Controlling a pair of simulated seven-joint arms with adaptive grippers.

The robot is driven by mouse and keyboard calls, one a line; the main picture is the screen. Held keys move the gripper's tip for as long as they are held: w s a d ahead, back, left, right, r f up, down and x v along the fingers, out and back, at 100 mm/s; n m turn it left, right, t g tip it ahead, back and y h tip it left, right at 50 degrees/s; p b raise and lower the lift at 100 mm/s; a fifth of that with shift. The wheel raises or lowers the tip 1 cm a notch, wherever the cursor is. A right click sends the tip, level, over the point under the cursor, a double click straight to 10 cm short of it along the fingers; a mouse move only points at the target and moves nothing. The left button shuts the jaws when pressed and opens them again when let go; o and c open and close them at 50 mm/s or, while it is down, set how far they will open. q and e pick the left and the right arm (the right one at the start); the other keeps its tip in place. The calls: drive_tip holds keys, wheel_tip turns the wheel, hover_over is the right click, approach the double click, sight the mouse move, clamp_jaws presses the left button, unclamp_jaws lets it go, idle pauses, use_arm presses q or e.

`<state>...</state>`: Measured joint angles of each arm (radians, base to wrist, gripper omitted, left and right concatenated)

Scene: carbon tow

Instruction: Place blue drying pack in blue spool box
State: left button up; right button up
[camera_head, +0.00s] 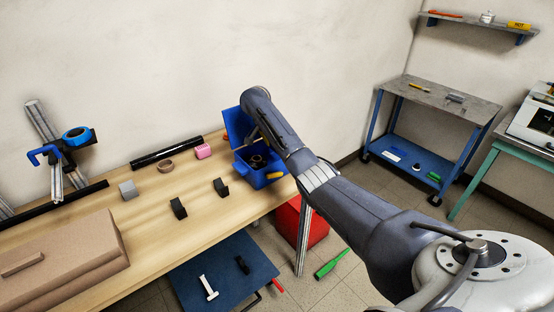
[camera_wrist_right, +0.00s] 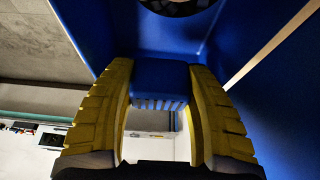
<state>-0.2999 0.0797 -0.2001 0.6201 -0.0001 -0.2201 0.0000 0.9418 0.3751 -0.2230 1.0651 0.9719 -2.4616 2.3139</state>
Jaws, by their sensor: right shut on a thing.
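The blue spool box (camera_head: 262,180) stands open at the right end of the wooden table, its lid (camera_head: 233,125) raised at the back. A dark spool (camera_head: 257,160) lies inside, and its edge shows at the top of the right wrist view (camera_wrist_right: 180,6). My right gripper (camera_wrist_right: 160,72) is shut on the blue drying pack (camera_wrist_right: 160,78), between its yellow fingers. Blue box walls (camera_wrist_right: 105,30) show behind the pack; I cannot tell whether it touches them. The pack is not distinguishable in the head view. My left gripper is not in view.
On the table (camera_head: 150,225) are a pink roll (camera_head: 203,151), a tan ring (camera_head: 166,166), a black tube (camera_head: 167,152), a grey block (camera_head: 128,190) and two black pieces (camera_head: 179,208). A brown case (camera_head: 65,260) lies at the front left. A red bin (camera_head: 310,225) stands below.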

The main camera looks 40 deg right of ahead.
sight(277, 159)
drive_tip(key=shift+f, duration=3.3)
drive_tip(key=shift+f, duration=0.15)
drive_tip(key=o, duration=1.1)
drive_tip(key=shift+v, duration=6.15)
drive_tip(key=shift+d, duration=0.15)
